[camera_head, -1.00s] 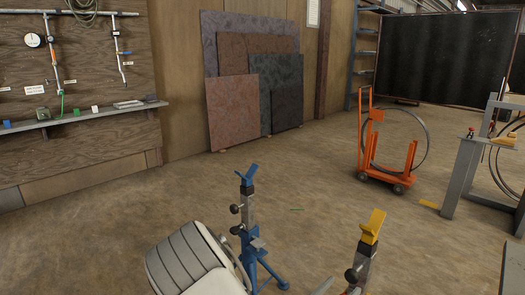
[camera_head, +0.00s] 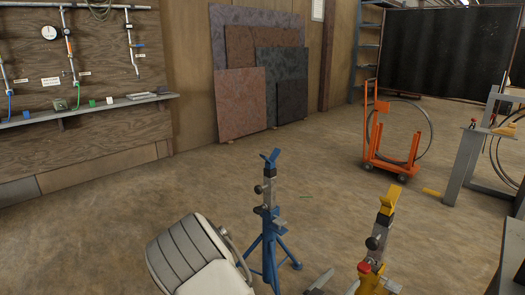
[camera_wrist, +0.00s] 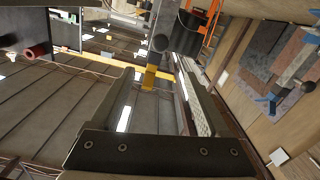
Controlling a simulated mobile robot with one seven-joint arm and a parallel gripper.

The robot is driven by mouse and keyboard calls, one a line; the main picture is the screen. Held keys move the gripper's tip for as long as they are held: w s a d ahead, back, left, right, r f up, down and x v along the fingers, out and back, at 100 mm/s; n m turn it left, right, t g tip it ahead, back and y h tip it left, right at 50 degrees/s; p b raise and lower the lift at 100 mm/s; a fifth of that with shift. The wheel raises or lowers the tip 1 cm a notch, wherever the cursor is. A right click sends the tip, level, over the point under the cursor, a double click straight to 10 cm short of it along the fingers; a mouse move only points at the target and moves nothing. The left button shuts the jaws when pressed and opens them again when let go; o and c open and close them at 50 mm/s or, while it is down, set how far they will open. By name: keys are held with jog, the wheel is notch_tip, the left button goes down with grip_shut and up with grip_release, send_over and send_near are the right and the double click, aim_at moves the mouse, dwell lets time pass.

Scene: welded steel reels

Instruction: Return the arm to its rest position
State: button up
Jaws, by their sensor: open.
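My gripper (camera_wrist: 155,78) is open in the wrist view, with its two dark fingers apart and nothing clasped. The yellow head (camera_wrist: 149,79) of a stand shows beyond and between the fingertips, apparently untouched. In the head view, my pale, ribbed arm part (camera_head: 187,255) is at the bottom, left of the blue stand. I cannot make out the gripper there.
The blue stand (camera_head: 269,215) and yellow stand (camera_head: 386,205) stand close in front, upright. An orange cart (camera_head: 378,150) with a steel ring is farther back, beside a grey frame (camera_head: 467,165). Panels lean on the wall. Floor between is clear.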

jog(key=w+a+r+m+g+y, duration=0.1)
jog(key=w+a+g+y, duration=0.1)
jog(key=a+g+y, duration=0.4)
jog(key=s+a+r+n+t+y, duration=0.2)
jog(key=s+a+r+n+y, duration=0.15)
jog(key=a+r+y, duration=0.4)
jog(key=s+d+r+n+g, duration=0.2)
jog(key=s+d+r, duration=0.2)
jog(key=s+r, duration=0.5)
jog(key=s+d+r+n+g, duration=0.15)
jog(key=s+d+r, duration=0.3)
jog(key=s, duration=0.75)
notch_tip(320, 180, up, 23)
jog(key=p, duration=2.3)
jog(key=shift+a+f+n+h, duration=0.15)
jog(key=shift+a+n+h, duration=0.2)
jog(key=shift+n, duration=0.05)
